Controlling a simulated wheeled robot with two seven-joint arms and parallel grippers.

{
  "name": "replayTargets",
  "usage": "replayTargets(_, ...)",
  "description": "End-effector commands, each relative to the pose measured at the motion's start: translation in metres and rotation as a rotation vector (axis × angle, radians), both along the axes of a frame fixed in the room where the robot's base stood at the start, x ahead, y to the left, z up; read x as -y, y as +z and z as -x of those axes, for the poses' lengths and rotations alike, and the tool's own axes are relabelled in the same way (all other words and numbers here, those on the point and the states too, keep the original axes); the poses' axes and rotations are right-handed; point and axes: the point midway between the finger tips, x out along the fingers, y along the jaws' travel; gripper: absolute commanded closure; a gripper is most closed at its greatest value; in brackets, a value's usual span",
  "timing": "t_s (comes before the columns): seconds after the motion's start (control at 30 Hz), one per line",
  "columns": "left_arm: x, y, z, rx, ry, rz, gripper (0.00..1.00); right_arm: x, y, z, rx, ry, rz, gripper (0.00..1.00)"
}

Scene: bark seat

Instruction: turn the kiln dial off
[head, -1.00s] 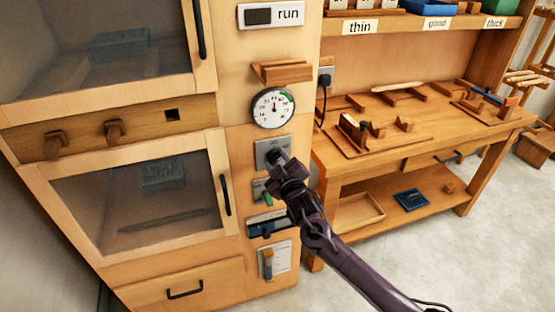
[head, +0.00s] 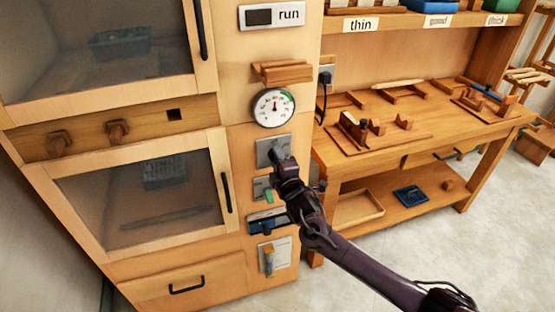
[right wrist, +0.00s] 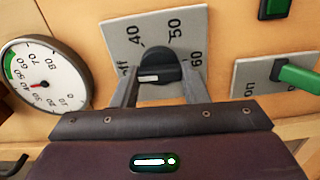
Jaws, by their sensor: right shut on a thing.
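The kiln dial is a black knob (right wrist: 160,75) on a grey plate (right wrist: 128,32) lettered "40", "50" and "60", with partly hidden lettering at the left that looks like "off". The knob's white mark sits on its left side, towards that lettering. My right gripper (right wrist: 158,82) is shut on the knob, one finger on each side. In the head view my right gripper (head: 279,158) covers most of the knob on its plate (head: 266,149). My left gripper is not in view.
A round gauge (head: 273,108) with a red needle is above the dial. A switch with a green lever (right wrist: 298,77) is close below it, with a blue-fronted unit (head: 267,223) lower down. A wooden workbench (head: 350,165) stands to the right, close to my right arm.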

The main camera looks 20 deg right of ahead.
Motion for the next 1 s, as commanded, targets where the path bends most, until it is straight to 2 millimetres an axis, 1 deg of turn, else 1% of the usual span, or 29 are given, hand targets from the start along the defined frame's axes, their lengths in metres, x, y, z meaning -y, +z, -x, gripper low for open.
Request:
replayTargets(0.23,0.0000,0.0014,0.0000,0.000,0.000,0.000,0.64,-0.0007,0.0004,-0.0002,0.003,0.001,0.068,0.83)
replayTargets(0.73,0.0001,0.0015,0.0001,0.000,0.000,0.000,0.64,-0.0007,-0.0003,0.0000,0.003,0.002,0.083,0.83)
replayTargets(0.77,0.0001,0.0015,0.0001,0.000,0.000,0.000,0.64,-0.0007,-0.0003,0.0000,0.003,0.002,0.083,0.56)
replayTargets(0.9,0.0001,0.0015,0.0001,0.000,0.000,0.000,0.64,-0.0006,-0.0004,0.0000,0.003,0.001,0.082,0.38)
replayTargets(1.0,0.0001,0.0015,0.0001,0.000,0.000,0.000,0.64,-0.0004,-0.0004,0.0000,0.003,0.001,0.081,0.38)
